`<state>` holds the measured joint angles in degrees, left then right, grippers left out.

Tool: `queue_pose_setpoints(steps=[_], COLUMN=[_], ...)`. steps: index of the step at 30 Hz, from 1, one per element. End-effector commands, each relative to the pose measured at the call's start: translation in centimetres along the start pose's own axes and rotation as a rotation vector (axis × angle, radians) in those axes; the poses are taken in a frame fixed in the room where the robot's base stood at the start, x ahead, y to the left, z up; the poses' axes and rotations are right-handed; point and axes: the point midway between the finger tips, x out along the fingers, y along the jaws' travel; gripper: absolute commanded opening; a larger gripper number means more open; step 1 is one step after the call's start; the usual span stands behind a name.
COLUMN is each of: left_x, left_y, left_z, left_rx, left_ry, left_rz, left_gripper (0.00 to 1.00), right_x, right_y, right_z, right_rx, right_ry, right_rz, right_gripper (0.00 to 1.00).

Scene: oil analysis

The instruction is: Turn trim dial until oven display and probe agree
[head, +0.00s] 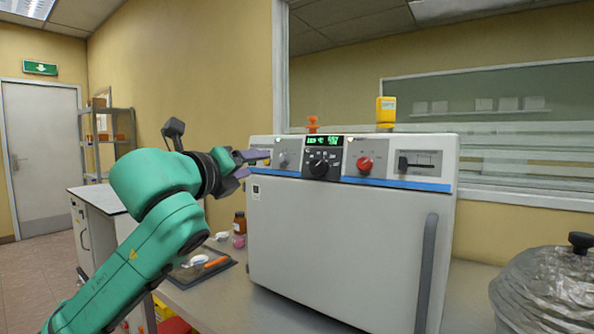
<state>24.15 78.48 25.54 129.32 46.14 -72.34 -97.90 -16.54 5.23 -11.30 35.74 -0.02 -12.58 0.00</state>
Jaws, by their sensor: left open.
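The oven (345,250) is a white box on the bench with a blue stripe under its control panel. Its green-lit display (323,140) sits above a black dial (319,167); the digits are too small to read surely. A red dial (365,164) is to the right and a small grey dial (284,160) to the left; I cannot tell which is the trim dial. A yellow device (385,112), possibly the probe's reader, stands on top; no reading shows. My left gripper (250,164) is open at the panel's left end, left of the grey dial. My right gripper is out of view.
A slider (418,162) is at the panel's right. An orange item (313,124) stands on the oven. A dark tray (205,270) with small dishes and an orange tool, and a brown bottle (239,223), are left of the oven. A bagged bin (550,290) stands at right.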

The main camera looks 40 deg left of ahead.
Motion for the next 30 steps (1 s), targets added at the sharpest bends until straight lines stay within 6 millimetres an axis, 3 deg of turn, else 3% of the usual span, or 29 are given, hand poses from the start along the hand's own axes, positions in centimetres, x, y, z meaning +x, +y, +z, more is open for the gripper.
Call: queue_pose_setpoints(steps=[5,12,19,29,30], left_x=[4.4,10.7,12.9,13.4,13.4], left_y=[-0.4,-0.7,-0.3,0.1,0.1], left_z=[0.7,1.1,0.9,0.0,0.0], left_rx=[0.001,0.005,-0.01,-0.004,-0.004], left_ry=[0.003,0.005,-0.001,0.002,0.002], left_rz=[0.008,0.009,0.004,0.0,0.0], left_gripper=[0.61,0.61,0.61,0.61,0.53], right_x=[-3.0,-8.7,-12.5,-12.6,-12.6], right_y=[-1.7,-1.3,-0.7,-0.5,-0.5], right_z=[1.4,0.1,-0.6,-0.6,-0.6], right_rx=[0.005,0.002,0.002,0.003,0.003], right_ry=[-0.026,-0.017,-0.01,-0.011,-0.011], right_rz=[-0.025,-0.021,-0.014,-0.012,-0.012], right_gripper=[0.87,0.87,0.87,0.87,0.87])
